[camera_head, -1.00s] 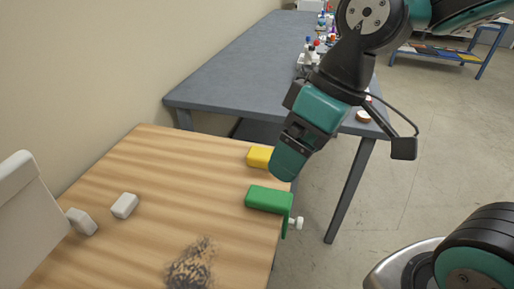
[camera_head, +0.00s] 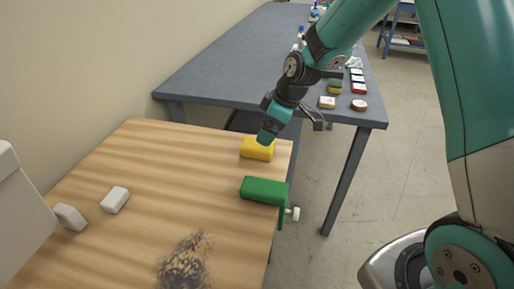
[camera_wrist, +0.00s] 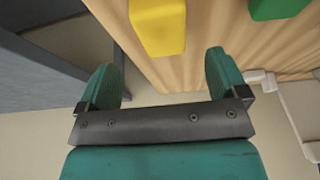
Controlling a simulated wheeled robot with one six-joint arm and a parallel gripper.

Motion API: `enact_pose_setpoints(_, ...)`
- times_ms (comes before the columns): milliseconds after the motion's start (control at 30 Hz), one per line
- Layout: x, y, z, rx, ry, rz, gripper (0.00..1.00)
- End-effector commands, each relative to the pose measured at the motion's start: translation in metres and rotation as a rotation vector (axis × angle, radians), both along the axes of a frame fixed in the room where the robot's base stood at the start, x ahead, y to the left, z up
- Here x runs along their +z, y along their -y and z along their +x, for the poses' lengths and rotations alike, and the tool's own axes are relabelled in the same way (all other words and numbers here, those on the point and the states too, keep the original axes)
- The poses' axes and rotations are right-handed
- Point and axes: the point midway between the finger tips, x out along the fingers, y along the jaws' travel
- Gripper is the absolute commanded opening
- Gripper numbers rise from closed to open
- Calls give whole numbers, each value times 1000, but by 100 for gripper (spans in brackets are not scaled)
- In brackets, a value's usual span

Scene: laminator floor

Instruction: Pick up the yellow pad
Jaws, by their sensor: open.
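The yellow pad (camera_head: 257,149) lies on the wooden table near its far right corner. In the wrist view the yellow pad (camera_wrist: 158,26) is ahead of the jaws, near the top edge, partly cut off. My gripper (camera_head: 268,137) is just above and behind the pad in the head view, its tip overlapping the pad's top edge there. In the wrist view my gripper's two teal fingers (camera_wrist: 165,78) are spread wide with nothing between them.
Two white blocks lie at the table's left. A grey table (camera_head: 230,75) with bottles and small items stands behind. The wooden table's (camera_head: 150,165) middle is clear.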

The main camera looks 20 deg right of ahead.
Motion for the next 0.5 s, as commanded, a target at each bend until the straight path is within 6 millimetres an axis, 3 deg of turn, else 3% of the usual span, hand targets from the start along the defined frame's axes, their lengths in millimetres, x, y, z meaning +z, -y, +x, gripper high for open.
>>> enact_pose_setpoints(267, -22, -9, 5, 0, 0, 0, 92)
enact_pose_setpoints(500, -54, -23, 11, 0, -3, 0, 92)
